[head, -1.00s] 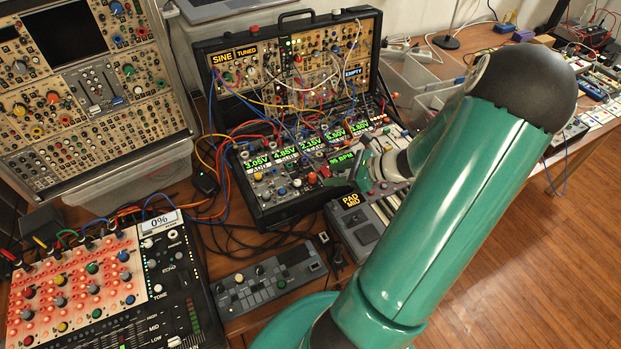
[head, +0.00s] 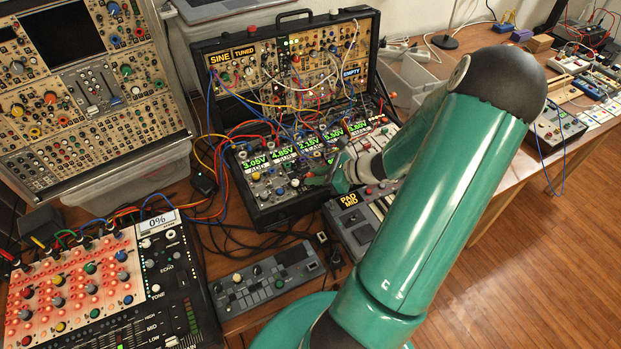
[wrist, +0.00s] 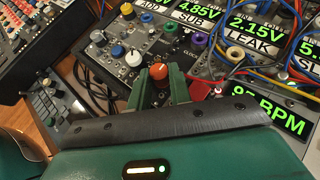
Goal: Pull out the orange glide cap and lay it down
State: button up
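The orange cap (wrist: 160,71), round with a pale mark on top, shows between the two green fingertips of my gripper (wrist: 161,78) in the wrist view. One finger stands on each side of it. I cannot tell whether the fingers press on the cap or only flank it, nor whether it still sits in its panel, as its underside is hidden. In the head view my gripper (head: 332,176) is low over the front edge of the sloped synth panel (head: 290,190). The cap cannot be made out there.
White (wrist: 133,57) and blue (wrist: 116,50) knobs stand close left of the cap; a red piece (wrist: 199,89) lies right. Patch cables (head: 262,128) crowd the case behind. A keyboard (head: 352,222) and a small grey controller (head: 266,280) lie in front.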

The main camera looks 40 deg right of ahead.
grip_shut()
jog(key=shift+r, duration=0.5)
jog(key=shift+r, duration=0.35)
jog(key=shift+r, duration=0.7)
jog(key=shift+r, duration=0.35)
jog(key=shift+r, duration=0.1)
